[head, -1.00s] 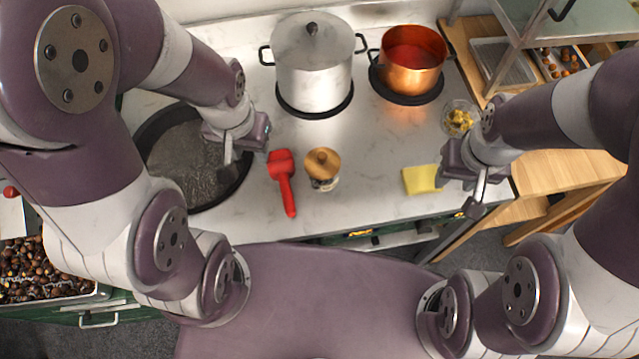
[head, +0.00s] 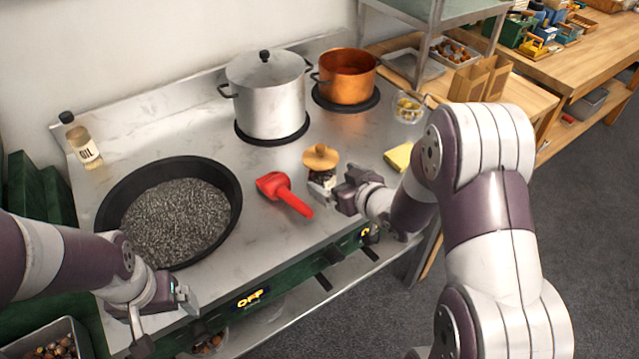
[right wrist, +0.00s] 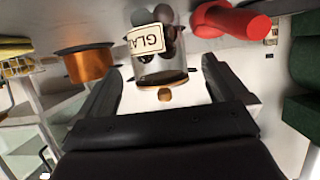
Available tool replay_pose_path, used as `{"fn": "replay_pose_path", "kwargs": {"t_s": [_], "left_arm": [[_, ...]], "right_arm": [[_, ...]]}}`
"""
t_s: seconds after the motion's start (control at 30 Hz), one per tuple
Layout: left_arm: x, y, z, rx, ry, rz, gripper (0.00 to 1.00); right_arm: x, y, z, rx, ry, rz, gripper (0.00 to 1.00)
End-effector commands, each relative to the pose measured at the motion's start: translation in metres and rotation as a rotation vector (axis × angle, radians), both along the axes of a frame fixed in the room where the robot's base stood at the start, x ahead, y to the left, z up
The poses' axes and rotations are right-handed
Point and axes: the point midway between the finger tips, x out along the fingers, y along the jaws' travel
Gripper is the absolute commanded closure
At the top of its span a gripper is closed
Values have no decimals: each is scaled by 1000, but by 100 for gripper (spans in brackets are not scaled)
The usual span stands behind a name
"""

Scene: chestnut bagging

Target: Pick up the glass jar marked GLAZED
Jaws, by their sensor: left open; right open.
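The glass jar (head: 321,188) stands upright on the worktop with a round wooden lid (head: 320,157) and dark contents. My right gripper (head: 345,190) is open close to its right side and hides part of it. In the right wrist view the jar (right wrist: 168,62) appears upside down, its label reading "GLAZ", with the rest out of sight. There it lies between and just beyond the spread fingers of the right gripper (right wrist: 160,75); I see no finger closed on it. My left gripper (head: 165,318) is open and empty over the worktop's front edge, at lower left.
A red-handled tool (head: 285,195) lies just left of the jar. A black pan (head: 107,205) of dark grains is further left. A steel pot (head: 268,100) and copper pot (head: 348,85) stand behind.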

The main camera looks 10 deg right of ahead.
Motion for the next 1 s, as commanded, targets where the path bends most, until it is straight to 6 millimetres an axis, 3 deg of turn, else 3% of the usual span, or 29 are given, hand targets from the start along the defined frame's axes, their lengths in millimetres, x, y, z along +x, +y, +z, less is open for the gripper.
{"fn": "replay_pose_path", "kwargs": {"t_s": [0.4, 0.67, 0.7, 0.97, 1.0], "left_arm": [[0, 0, 4, 0, 1, 0, 0], [0, 0, 4, 0, 1, 0, 0], [0, 0, 4, 0, 1, 0, 0], [0, 0, 4, 0, 1, 0, 0], [0, 0, 4, 0, 1, 0, 0]], "right_arm": [[58, 18, -26, -1, 3, -1, 0], [64, 20, -29, -1, 3, -3, 0], [64, 20, -29, -1, 3, -3, 3], [64, 19, -29, -1, 3, -3, 88], [65, 19, -27, -1, 1, -3, 88]]}}
